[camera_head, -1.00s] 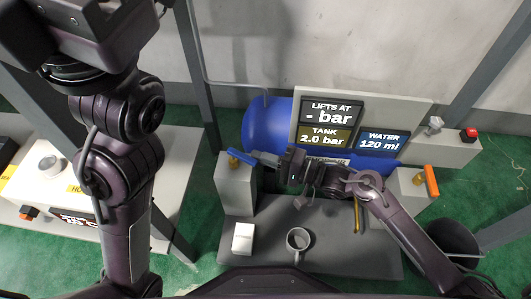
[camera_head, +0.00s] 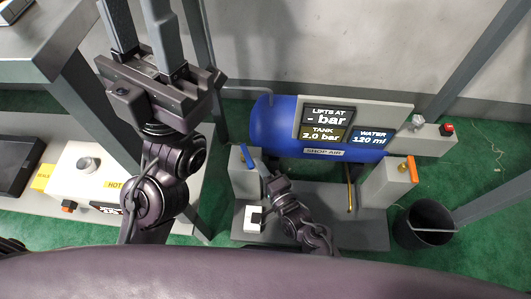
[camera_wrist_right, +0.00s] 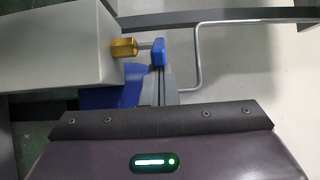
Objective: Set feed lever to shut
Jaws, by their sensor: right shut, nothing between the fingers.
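A blue lever (camera_head: 247,157) sits on a pale valve block (camera_head: 244,182) left of the blue tank. An orange lever (camera_head: 412,170) is on the right block. I cannot tell from a label which is the feed lever. My right gripper (camera_head: 267,172) is shut and empty, close beside the blue lever's free end. In the right wrist view, the shut fingers (camera_wrist_right: 160,84) lie just below the blue lever (camera_wrist_right: 158,52), beside its brass stem (camera_wrist_right: 124,48); contact is unclear. My left gripper (camera_head: 141,28) is raised at upper left, open and empty.
The blue tank (camera_head: 270,128) carries display panels reading 2.0 bar and 120 ml. A white box (camera_head: 253,218) stands near my right arm. A dark bin (camera_head: 425,222) is at right, and a bench with a hot sign (camera_head: 114,184) at left.

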